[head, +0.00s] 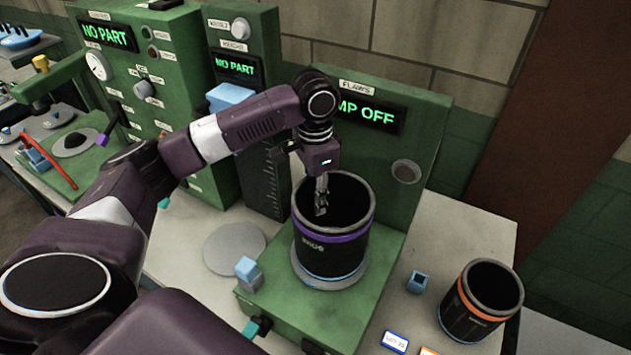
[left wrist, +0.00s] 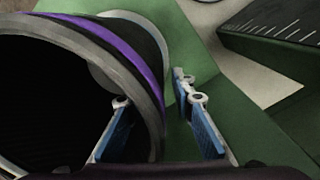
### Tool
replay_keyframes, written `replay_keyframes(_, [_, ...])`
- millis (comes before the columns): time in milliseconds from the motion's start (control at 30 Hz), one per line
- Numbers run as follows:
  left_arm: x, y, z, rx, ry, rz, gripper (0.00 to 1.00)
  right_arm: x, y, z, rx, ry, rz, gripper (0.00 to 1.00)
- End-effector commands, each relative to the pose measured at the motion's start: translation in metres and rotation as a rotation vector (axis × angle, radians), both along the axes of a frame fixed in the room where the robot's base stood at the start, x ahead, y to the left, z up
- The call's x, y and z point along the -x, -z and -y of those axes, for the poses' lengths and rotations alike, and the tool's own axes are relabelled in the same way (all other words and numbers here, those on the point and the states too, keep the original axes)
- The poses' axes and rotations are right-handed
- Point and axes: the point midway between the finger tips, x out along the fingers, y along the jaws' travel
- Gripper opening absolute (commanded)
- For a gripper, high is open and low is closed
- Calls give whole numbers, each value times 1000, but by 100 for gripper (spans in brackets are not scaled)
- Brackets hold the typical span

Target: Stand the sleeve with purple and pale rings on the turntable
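The black sleeve with a purple ring (head: 333,235) stands upright on the grey turntable disc (head: 358,275) of the green tester. A thin pale line shows near its foot; other pale rings are hard to make out. My left gripper (head: 321,196) reaches down at the sleeve's open top. In the left wrist view the sleeve (left wrist: 138,60) fills the left side. One blue-padded finger is inside the bore and the other is outside the wall. The fingers (left wrist: 160,130) are apart, with green surface visible between the wall and the outer finger. My right gripper is not seen.
A black sleeve with an orange ring (head: 480,302) stands at the right on the pale bench (head: 455,225). A small blue block (head: 417,282) lies between. The tester's panel (head: 400,160) with its display rises behind the turntable. A flat grey disc (head: 234,249) lies left.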

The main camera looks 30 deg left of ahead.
Motion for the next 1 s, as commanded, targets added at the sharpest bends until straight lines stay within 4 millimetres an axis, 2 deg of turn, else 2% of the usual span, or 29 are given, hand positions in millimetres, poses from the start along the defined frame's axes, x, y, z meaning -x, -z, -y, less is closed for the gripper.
replay_keyframes(267, [-2, -59, 0, 3, 2, 9, 23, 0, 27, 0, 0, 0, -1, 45])
replay_keyframes(333, [-1, -75, -2, -2, 1, 5, 23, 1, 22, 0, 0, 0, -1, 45])
replay_keyframes(500, [-1, -95, -2, -1, 1, 2, 23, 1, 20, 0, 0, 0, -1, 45])
replay_keyframes(700, [-1, -108, -2, 0, 0, 1, 23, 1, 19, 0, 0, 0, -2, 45])
replay_keyframes(1000, [-1, -110, -2, 0, 0, 0, 23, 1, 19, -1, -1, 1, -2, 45])
